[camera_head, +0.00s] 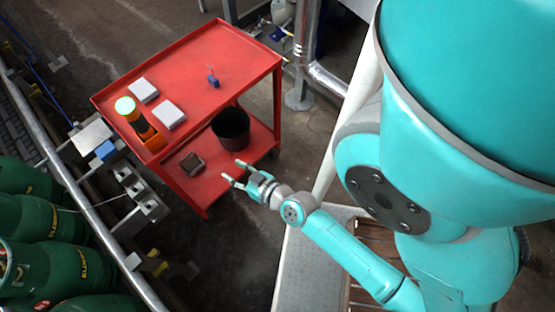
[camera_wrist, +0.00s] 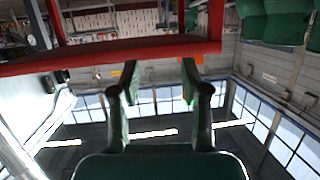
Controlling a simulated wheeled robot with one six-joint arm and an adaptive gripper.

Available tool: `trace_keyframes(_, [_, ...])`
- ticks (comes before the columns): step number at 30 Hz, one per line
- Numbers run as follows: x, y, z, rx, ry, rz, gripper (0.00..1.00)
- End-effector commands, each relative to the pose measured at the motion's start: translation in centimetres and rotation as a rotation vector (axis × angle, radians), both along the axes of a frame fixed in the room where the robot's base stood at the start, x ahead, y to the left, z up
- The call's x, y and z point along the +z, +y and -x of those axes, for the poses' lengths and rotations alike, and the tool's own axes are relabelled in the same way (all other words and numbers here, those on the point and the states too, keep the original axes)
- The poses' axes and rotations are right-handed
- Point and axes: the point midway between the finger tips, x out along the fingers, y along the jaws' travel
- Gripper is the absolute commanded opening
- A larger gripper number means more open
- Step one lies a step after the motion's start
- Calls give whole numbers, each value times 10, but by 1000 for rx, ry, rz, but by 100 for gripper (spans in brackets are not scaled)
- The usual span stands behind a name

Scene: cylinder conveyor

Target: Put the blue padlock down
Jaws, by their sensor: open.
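The blue padlock (camera_head: 213,82) lies on the top shelf of the red cart (camera_head: 235,48), towards its right part, with a thin shackle or wire rising from it. My gripper (camera_head: 233,173) is open and empty, in front of the cart's near side and well apart from the padlock. In the wrist view my gripper (camera_wrist: 158,75) shows two spread fingers with nothing between them, and the red cart edge (camera_wrist: 110,52) runs across above them. The padlock does not show in the wrist view.
A black bucket (camera_head: 231,127) and a small dark box (camera_head: 192,164) are on the lower shelf. Green gas cylinders (camera_head: 45,255) lie behind a metal rail at left.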

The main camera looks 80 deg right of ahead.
Motion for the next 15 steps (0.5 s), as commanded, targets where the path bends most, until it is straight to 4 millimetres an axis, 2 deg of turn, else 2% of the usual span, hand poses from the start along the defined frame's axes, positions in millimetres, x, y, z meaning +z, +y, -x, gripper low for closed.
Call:
trace_keyframes(1, [3, 22, 15, 30, 15, -1, 46])
trace_keyframes(6, [25, 72, 60, 120, 31, 14, 46])
trace_keyframes(12, [67, 114, 110, 264, 20, 36, 46])
trace_keyframes(15, [88, 128, 129, 337, 9, 43, 46])
